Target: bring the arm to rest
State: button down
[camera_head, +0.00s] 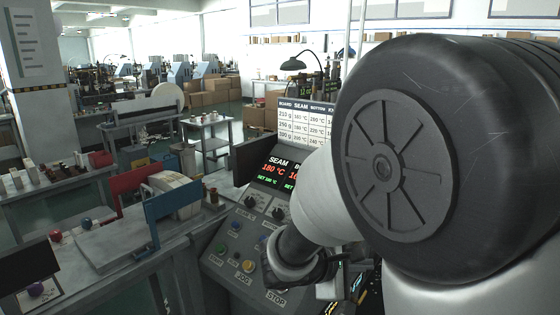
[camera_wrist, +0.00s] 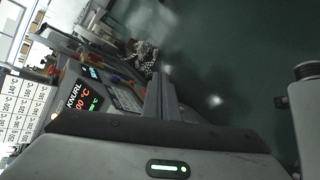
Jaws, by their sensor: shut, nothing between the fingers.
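My arm fills the right side of the head view, with its large dark joint close to the camera. In the wrist view my gripper (camera_wrist: 160,80) shows its two fingers side by side, shut and empty. They point out over the dark green floor (camera_wrist: 225,50), touching nothing that I can make out. In the head view I cannot make out the fingers; the arm covers that area.
A control panel (camera_head: 225,262) with buttons and red readouts stands in front of and partly behind my arm. A printed settings board (camera_head: 303,122) stands above it. At left, a grey bench (camera_head: 110,245) carries red and blue plates. Open floor shows beyond.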

jog(key=s+d+r+m+g+y+p, duration=0.2)
jog(key=s+d+r+m+g, duration=0.25)
jog(key=s, duration=0.45)
jog(key=s+a+r+m+t+y+p, duration=0.2)
jog(key=s+a+r+m+y, duration=0.5)
jog(key=s, duration=0.4)
notch_tip(320, 180, up, 2)
jog(key=shift+a+r+m+t+y+p, duration=0.1)
jog(key=shift+a+m+t+y+p, duration=0.4)
jog(key=shift+a+m, duration=0.5)
jog(key=shift+d, duration=0.2)
